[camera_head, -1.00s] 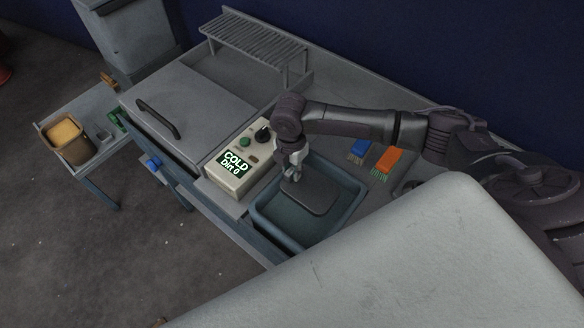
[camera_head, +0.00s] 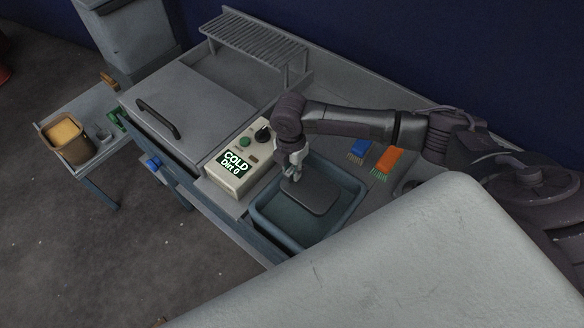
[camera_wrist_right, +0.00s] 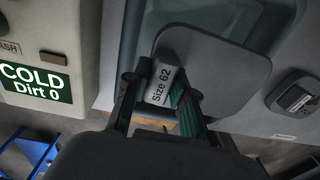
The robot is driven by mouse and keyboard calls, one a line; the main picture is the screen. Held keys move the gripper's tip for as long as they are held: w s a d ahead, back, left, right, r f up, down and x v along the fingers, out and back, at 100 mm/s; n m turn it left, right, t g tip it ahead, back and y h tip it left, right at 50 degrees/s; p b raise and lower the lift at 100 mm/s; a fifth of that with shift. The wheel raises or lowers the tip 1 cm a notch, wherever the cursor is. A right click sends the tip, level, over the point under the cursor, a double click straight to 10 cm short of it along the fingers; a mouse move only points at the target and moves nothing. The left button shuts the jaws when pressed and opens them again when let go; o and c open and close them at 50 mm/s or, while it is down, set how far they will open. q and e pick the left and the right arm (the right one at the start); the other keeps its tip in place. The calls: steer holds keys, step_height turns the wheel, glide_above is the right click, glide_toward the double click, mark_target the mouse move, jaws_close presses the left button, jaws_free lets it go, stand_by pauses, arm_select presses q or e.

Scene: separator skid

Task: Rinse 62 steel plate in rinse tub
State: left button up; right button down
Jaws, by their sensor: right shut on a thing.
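The steel plate (camera_head: 313,194) is a flat grey plate with rounded corners. In the right wrist view the plate (camera_wrist_right: 225,62) has a tab reading "Size 62". My right gripper (camera_head: 291,173) is shut on that tab; it also shows in the right wrist view (camera_wrist_right: 160,92). The plate is held over or in the rinse tub (camera_head: 262,222), a blue-grey rectangular basin; I cannot tell whether it touches the water. In the right wrist view part of the tub (camera_wrist_right: 130,40) shows behind the plate. My left gripper is not in view.
A control box (camera_head: 232,172) reading "COLD Dirt 0" stands left of the tub. A blue brush (camera_head: 360,149) and an orange brush (camera_head: 389,159) lie to its right. A slatted rack (camera_head: 252,40) is at the back. A large pale surface (camera_head: 420,260) covers the lower right.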

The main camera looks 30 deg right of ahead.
steer(key=shift+w+r, duration=0.1)
steer(key=shift+r, duration=0.15)
step_height(320, 180, up, 2)
steer(key=p, duration=0.2)
steer(key=shift+r+p, duration=0.2)
steer(key=shift+p, duration=0.2)
steer(key=shift+r, duration=1.15)
